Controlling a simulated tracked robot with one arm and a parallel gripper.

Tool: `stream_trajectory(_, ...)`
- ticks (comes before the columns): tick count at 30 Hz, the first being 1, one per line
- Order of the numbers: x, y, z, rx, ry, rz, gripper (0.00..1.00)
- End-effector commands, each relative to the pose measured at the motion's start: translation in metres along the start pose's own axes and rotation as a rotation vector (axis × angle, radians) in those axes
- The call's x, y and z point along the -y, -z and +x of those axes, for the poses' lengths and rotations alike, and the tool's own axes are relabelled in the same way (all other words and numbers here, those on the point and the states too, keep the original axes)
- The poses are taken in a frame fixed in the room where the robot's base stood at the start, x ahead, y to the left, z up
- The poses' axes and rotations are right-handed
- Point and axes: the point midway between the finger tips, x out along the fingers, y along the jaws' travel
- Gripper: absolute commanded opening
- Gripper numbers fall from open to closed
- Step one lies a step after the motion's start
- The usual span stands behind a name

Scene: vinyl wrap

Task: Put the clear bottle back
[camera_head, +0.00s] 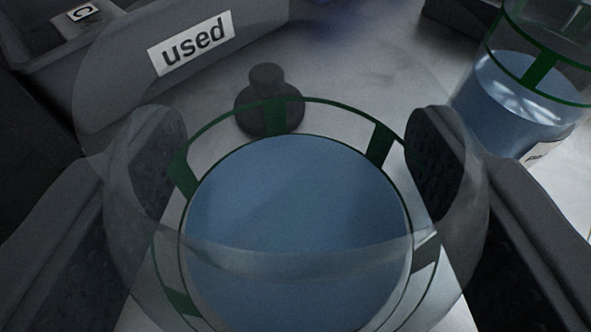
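A clear bottle (300,235) with green ring markings and blue liquid fills the middle of the view, seen from above. My gripper (292,165) has one dark finger pad on its left side and one on its right, and both appear to press against it. The bottle's see-through wall overlaps the pads. Its base is hidden, so I cannot tell whether it touches the surface. A second clear bottle (520,105) with green bands, blue liquid and a pale label stands at the upper right, apart from my gripper.
A grey bin (120,100) labelled "used" is at the upper left, with a small item marked "C" (83,12) in it. A small dark knobbed object (268,100) stands just beyond the held bottle. Pale surface (385,60) is clear between bin and second bottle.

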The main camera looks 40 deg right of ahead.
Motion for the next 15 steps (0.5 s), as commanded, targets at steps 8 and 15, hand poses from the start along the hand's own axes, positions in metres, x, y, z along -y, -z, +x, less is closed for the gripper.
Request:
stream_trajectory(8,0.0004,-0.0004,-0.0001,0.0,0.001,0.0,0.84)
stream_trajectory(15,0.0014,0.0011,-0.0047,-0.001,0.002,-0.001,0.84)
